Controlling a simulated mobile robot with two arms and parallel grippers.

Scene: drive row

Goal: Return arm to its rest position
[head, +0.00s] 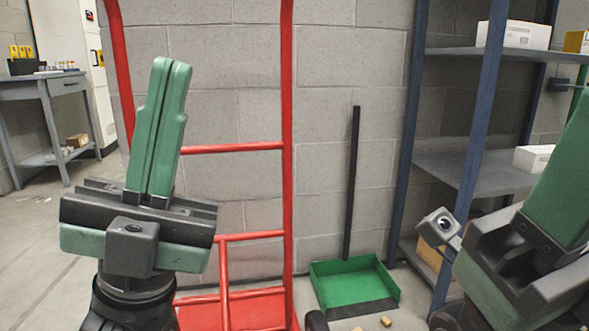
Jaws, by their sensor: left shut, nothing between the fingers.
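My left gripper (172,66) is raised upright at the left, in front of the red hand truck. Its two green fingers are pressed together with nothing between them. My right gripper (565,180) is at the right edge, in front of the shelf rack. Only part of its green fingers shows and the frame cuts off the rest, so I cannot tell whether it is open or shut.
A red hand truck (287,120) stands against the block wall. A green dustpan (350,284) with a black upright handle sits on the floor, small tan blocks (386,321) before it. A blue-grey shelf rack (480,120) holds boxes at right. A workbench (45,90) stands far left.

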